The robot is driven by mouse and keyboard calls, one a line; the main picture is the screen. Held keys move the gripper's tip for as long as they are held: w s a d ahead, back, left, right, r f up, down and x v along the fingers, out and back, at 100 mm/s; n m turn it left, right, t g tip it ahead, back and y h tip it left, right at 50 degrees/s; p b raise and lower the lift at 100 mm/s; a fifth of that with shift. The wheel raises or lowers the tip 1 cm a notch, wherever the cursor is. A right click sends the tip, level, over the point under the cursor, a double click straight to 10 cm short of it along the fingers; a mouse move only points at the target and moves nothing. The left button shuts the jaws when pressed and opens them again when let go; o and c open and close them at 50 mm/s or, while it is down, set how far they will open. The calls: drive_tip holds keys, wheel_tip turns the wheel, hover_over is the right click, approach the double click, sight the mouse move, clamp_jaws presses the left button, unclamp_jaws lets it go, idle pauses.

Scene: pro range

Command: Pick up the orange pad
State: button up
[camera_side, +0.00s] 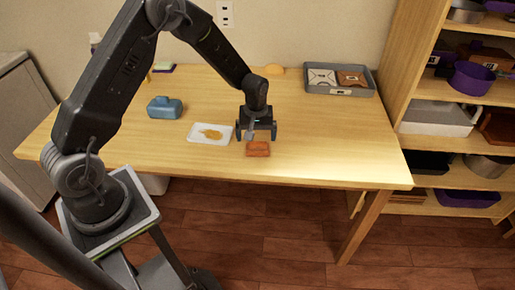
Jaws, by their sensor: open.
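A small orange-brown block (258,149), the closest match to the orange pad, lies flat near the front edge of the wooden table. My gripper (256,134) points down just behind and above it in the picture. Its two dark fingers are spread apart, with no held object visible between them. A small blue-grey shape (250,136) shows near the left finger; I cannot tell what it is. Whether the fingers touch the block cannot be told from this view.
A white plate (194,136) with a yellow-orange item lies left of my gripper. A blue container (165,108) stands farther left. A grey tray (349,90) with two packets sits at the back right. An orange rounded thing (275,69) lies at the back. The table's right front is clear.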

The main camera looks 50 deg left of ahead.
sight(258, 142)
drive_tip(key=f, duration=0.5)
drive_tip(key=shift+w+d+f, duration=0.1)
drive_tip(key=shift+w, duration=0.1)
drive_tip(key=c, duration=0.8)
drive_tip(key=r, duration=0.4)
drive_tip(key=shift+s+a+r, duration=0.1)
drive_tip(key=shift+a+r, duration=0.1)
drive_tip(key=shift+r, duration=0.1)
drive_tip(key=s+a+r, duration=0.2)
drive_tip(key=a, duration=0.1)
drive_tip(key=s+a+r, duration=0.2)
drive_tip(key=a, duration=0.1)
drive_tip(key=s+a+r, duration=0.2)
drive_tip(key=a, duration=0.1)
drive_tip(key=shift+s+a+r, duration=0.1)
drive_tip(key=shift+s+r, duration=0.1)
drive_tip(key=shift+s, duration=0.05)
